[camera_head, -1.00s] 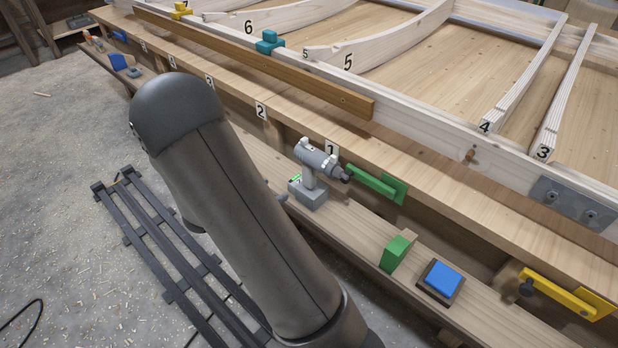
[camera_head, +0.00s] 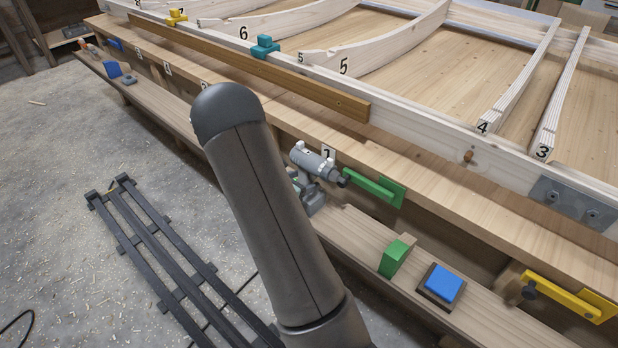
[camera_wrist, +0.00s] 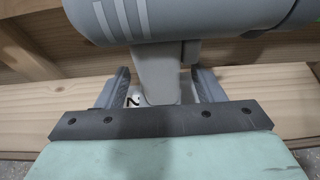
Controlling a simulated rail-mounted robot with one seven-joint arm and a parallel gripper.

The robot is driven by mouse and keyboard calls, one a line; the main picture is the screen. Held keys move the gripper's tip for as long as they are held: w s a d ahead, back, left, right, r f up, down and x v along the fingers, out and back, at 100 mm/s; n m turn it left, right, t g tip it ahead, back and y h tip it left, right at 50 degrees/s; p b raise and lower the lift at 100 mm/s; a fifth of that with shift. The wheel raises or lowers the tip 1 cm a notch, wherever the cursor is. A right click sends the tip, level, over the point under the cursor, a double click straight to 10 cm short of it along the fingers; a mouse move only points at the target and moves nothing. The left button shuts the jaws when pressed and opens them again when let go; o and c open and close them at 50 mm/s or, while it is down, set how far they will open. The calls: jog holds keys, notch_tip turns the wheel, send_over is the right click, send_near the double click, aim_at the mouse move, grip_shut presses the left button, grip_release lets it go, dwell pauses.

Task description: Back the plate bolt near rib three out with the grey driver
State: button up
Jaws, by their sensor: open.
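The grey driver (camera_head: 318,165) stands on the lower shelf plank, its chuck pointing right; my arm partly hides its handle and base. In the wrist view, the driver's body (camera_wrist: 190,18) crosses the top. My gripper (camera_wrist: 160,90) is open, with one finger on each side of the driver's handle (camera_wrist: 155,70); small gaps show beside the handle. A grey metal plate (camera_head: 550,192) with two bolts is fixed to the frame's front rail, just right of rib three (camera_head: 547,145). The right bolt (camera_head: 592,214) and left bolt (camera_head: 552,198) both sit in the plate.
A green bracket (camera_head: 372,186) is right of the driver's chuck. A green block (camera_head: 394,259), a blue-topped pad (camera_head: 440,284) and a yellow bracket (camera_head: 560,296) are farther right. Teal (camera_head: 265,46) and yellow (camera_head: 176,17) clamps sit on the rail. A black rack (camera_head: 170,265) lies on the floor.

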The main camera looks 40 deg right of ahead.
jog(key=shift+x, duration=0.9)
grip_shut()
jog(key=shift+r, duration=0.1)
jog(key=shift+r, duration=0.15)
